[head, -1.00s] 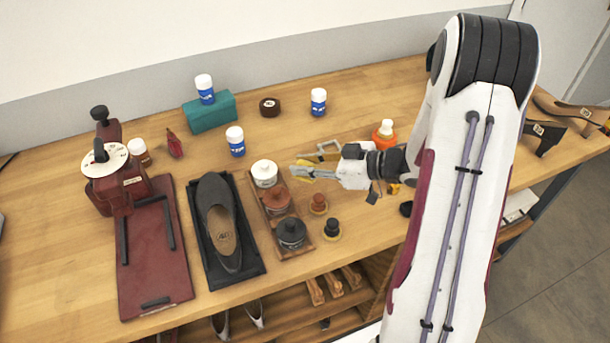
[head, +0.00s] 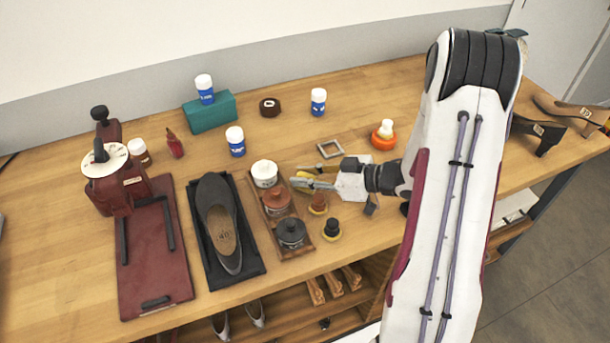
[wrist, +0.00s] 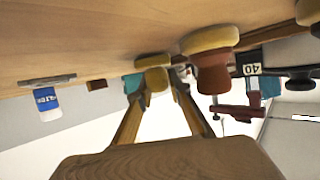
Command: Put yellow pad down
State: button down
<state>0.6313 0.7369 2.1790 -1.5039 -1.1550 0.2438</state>
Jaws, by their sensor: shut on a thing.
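My gripper (head: 304,184) is shut on a yellow pad (head: 303,175) just right of the tray of jars. In the wrist view the yellow pad (wrist: 152,62) sits at the fingertips, close to the wooden surface; I cannot tell whether it touches. A pad with a brown knob and yellow base (head: 318,210) stands close in front of the gripper and shows large beside the fingers in the wrist view (wrist: 208,40). A pad with a black knob and yellow base (head: 331,236) stands nearer the front edge. The fingers partly hide the held pad.
The wooden tray (head: 296,252) holds jars with white, brown and black lids. A square metal frame (head: 330,149) lies behind my gripper, and an orange pot (head: 383,140) stands behind right. A shoe (head: 220,225) lies on a black mat farther left. The wood between frame and blue-labelled bottle (head: 318,102) is clear.

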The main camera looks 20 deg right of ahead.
jog(key=shift+f, duration=0.15)
jog(key=c, duration=1.8)
grip_release()
jog(key=shift+c, duration=0.2)
jog(key=shift+r, duration=0.2)
jog(key=shift+v, duration=6)
jog(key=shift+w, duration=0.1)
